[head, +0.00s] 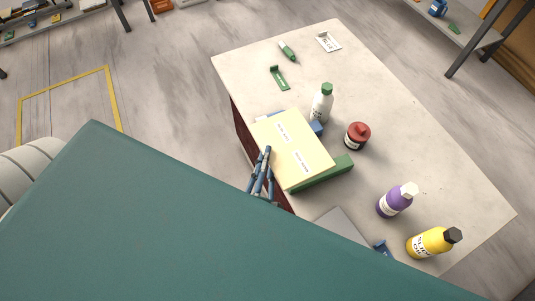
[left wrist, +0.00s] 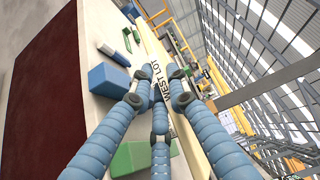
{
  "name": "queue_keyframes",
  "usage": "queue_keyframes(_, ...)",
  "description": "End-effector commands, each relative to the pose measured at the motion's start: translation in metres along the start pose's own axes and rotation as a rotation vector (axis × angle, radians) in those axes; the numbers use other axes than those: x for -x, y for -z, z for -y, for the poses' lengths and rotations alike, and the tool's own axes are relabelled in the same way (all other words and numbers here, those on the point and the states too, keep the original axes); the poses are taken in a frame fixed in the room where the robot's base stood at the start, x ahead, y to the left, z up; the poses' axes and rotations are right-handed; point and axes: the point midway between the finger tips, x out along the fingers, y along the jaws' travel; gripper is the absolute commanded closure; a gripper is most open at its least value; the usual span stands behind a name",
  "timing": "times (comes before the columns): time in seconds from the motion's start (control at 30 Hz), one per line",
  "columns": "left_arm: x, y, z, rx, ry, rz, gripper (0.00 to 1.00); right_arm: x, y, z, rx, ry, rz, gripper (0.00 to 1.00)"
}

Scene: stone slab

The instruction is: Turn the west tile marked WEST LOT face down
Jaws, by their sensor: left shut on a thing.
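A cream tile (head: 312,151) with two white labels on its upper face is at the left edge of the pale stone slab. The left wrist view shows the tile (left wrist: 186,133) with the words WEST LOT readable between my fingers. My left gripper (head: 264,160) is shut on the tile's left edge in the head view; its blue fingers (left wrist: 160,92) cover part of the tile. A green block (head: 330,174) and a blue block (head: 317,127) show at the tile's edges, partly hidden by it. My right gripper is not in view.
On the slab (head: 420,150), a white bottle (head: 321,104) stands close behind the tile and a dark red jar (head: 357,136) to its right. Purple (head: 393,202) and yellow (head: 428,243) bottles are at the near right. A grey flat piece (head: 345,224) is partly hidden.

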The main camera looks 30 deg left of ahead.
Motion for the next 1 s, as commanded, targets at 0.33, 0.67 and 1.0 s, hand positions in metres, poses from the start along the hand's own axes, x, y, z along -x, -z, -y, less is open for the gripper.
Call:
queue_keyframes(0.33,0.0,-0.001,-0.036,0.004,0.005,0.003,1.0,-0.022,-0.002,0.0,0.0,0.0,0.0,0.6)
queue_keyframes(0.67,0.0,-0.001,-0.07,0.003,0.005,0.003,1.0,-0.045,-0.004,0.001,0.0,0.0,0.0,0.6)
queue_keyframes(1.0,0.0,-0.001,-0.083,0.003,0.006,0.002,1.0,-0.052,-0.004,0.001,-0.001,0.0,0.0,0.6)
